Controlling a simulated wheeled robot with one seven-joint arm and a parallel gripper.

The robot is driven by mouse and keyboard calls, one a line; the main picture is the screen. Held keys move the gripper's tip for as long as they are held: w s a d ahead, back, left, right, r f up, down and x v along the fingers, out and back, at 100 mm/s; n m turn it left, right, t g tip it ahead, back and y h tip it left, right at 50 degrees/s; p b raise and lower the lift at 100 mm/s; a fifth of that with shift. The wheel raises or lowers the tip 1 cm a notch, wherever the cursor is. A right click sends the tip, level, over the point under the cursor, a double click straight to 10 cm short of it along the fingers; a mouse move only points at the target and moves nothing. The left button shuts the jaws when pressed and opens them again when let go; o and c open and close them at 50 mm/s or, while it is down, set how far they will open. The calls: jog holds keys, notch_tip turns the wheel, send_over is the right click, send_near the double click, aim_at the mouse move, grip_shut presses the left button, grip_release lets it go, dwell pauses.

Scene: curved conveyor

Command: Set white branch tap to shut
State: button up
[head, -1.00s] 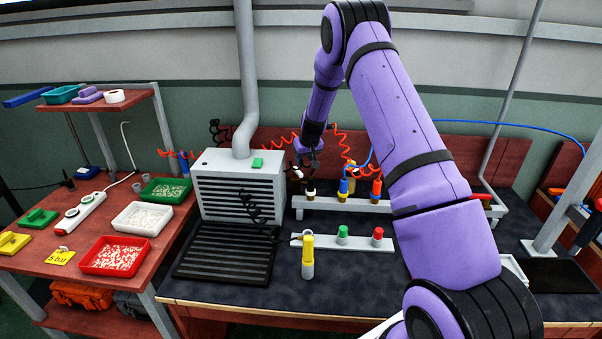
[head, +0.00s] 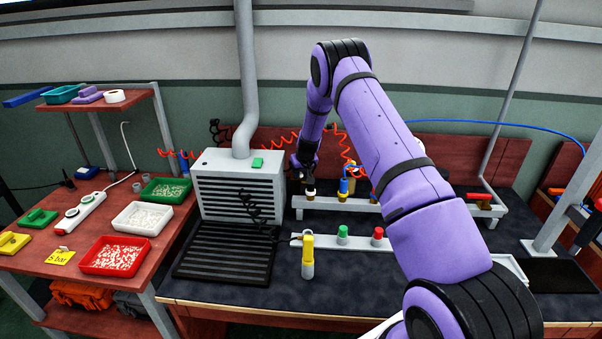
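The white branch tap (head: 310,191) stands at the left end of a raised grey rail (head: 325,204) at the back of the bench. It has a white top over a dark and brass-coloured body. My gripper (head: 305,174) is just above it and slightly left, pointing down. The fingers are small and dark, so I cannot tell whether they touch the tap or how far apart they are. The tap handle's angle is too small to read. A blue-topped tap (head: 343,187) with a yellow body stands to the right on the same rail.
A grey vented box (head: 240,188) with a pipe stands close left of the rail. Coiled red hoses (head: 338,140) hang behind. My arm covers the rail's middle.

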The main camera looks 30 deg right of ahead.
grip_shut()
jog(key=shift+a+m+h, duration=0.3)
jog(key=shift+a+m, duration=0.05)
jog(key=shift+m, duration=0.35)
jog(key=shift+o, duration=1.3)
grip_release()
jog(key=d+v, duration=0.1)
jog(key=v, duration=0.9)
jog(key=shift+a+r, duration=0.4)
jog(key=shift+a, duration=0.15)
